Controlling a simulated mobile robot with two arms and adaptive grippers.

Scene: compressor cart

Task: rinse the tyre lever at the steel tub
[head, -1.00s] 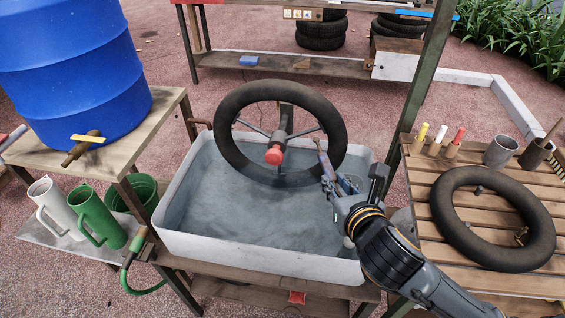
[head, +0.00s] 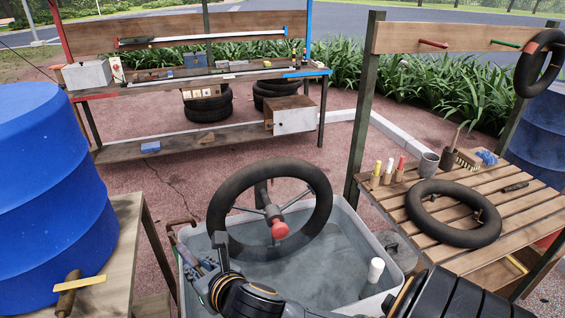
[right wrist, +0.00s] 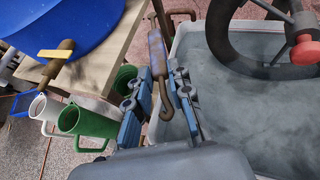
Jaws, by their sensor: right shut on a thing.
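My right gripper (head: 193,264) is at the left side of the steel tub (head: 394,250). In the right wrist view, its blue-grey fingers (right wrist: 158,92) are shut on a tool with a brown handle and a hooked end, which looks like the tyre lever (right wrist: 157,54). The handle points up and away from the fingers. The tub's pale rim (right wrist: 180,45) passes below and to the right of the lever. I cannot tell whether the lever is wet. Grey water fills the tub. My left gripper is not in view.
A black wheel with a red knob (head: 280,229) stands over the tub. A white bottle-like object (head: 375,270) is at its right. A blue barrel (head: 45,200) with a tap (head: 68,292) is on the left. A slatted table (head: 535,215) holds a tyre (head: 425,222). Mugs (right wrist: 80,122) sit left of the gripper.

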